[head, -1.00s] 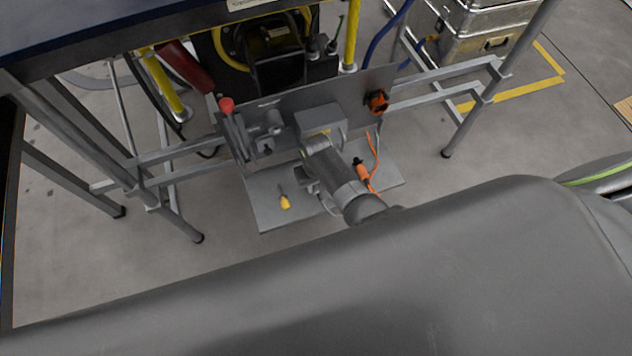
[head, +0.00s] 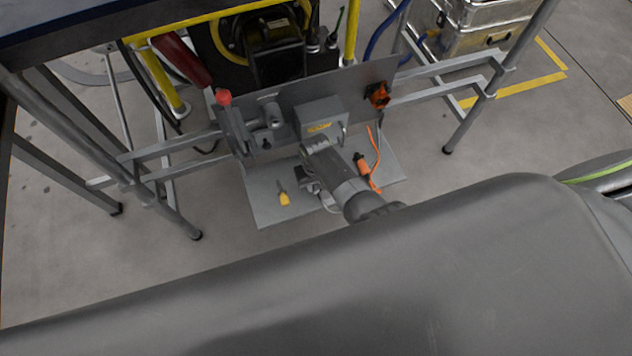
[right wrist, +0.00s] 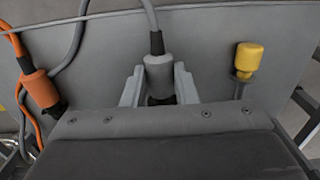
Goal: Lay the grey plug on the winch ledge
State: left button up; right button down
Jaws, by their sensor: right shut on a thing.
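My right gripper (head: 308,182) is low over the winch ledge (head: 262,206), a flat grey plate below the upright panel. In the right wrist view it is shut on the grey plug (right wrist: 159,76), which sits between the two fingers with its grey cable running up out of the picture. The ledge (right wrist: 210,55) lies behind the plug in that view. I cannot tell whether the plug touches it. In the head view my own arm and gripper largely hide the plug. My left gripper is not in view.
An orange plug (head: 362,165) with an orange cable lies on the ledge to the right; it is on the left in the wrist view (right wrist: 42,92). A red-knobbed lever (head: 224,98) and grey box (head: 318,115) are on the panel.

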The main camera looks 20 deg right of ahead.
jog(key=shift+f+b, duration=0.35)
jog(key=shift+f, duration=0.1)
dwell(0.6)
jog(key=c, duration=1.1)
grip_release()
jog(key=shift+o, duration=0.2)
